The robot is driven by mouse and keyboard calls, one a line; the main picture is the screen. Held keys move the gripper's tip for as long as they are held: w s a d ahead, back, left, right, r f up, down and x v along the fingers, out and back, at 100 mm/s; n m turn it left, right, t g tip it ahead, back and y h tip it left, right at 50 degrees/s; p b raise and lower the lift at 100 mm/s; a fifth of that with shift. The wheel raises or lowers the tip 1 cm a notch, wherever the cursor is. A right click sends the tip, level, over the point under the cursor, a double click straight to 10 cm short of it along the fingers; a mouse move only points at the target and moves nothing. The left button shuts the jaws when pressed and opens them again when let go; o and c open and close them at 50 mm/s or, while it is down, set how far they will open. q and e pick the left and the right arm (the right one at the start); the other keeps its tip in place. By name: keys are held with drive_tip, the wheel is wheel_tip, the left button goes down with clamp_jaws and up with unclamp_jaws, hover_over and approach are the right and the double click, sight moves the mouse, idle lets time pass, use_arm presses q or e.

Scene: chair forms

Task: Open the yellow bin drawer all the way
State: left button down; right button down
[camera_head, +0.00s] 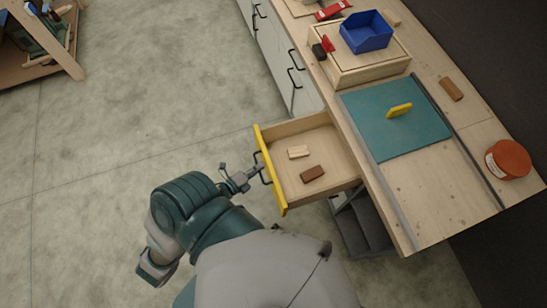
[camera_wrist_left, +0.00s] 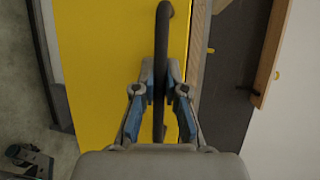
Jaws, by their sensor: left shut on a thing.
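The drawer with the yellow front (camera_head: 270,170) stands pulled out from the wooden workbench (camera_head: 430,205). Its inside shows, with a light wood block (camera_head: 298,152) and a brown block (camera_head: 312,174) lying in it. My left gripper (camera_head: 254,172) is at the black bar handle on the yellow front. In the left wrist view the gripper (camera_wrist_left: 160,88) has its fingers on both sides of the black handle (camera_wrist_left: 161,40), shut on it, and the yellow front (camera_wrist_left: 100,50) lies behind.
On the bench are a teal mat (camera_head: 385,140) with a yellow piece (camera_head: 399,110), a blue bin (camera_head: 367,32) on a wooden box (camera_head: 350,68), and an orange-lidded tub (camera_head: 508,160). A dark grey stepped object (camera_head: 362,225) stands under the bench.

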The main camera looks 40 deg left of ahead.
use_arm(q)
drive_tip(key=s+a, duration=0.3)
drive_tip(key=s, duration=0.2)
drive_tip(key=c, duration=1.5)
unclamp_jaws()
drive_tip(key=shift+s+a, duration=0.1)
drive_tip(key=v, duration=1.2)
drive_tip(key=shift+a, duration=0.1)
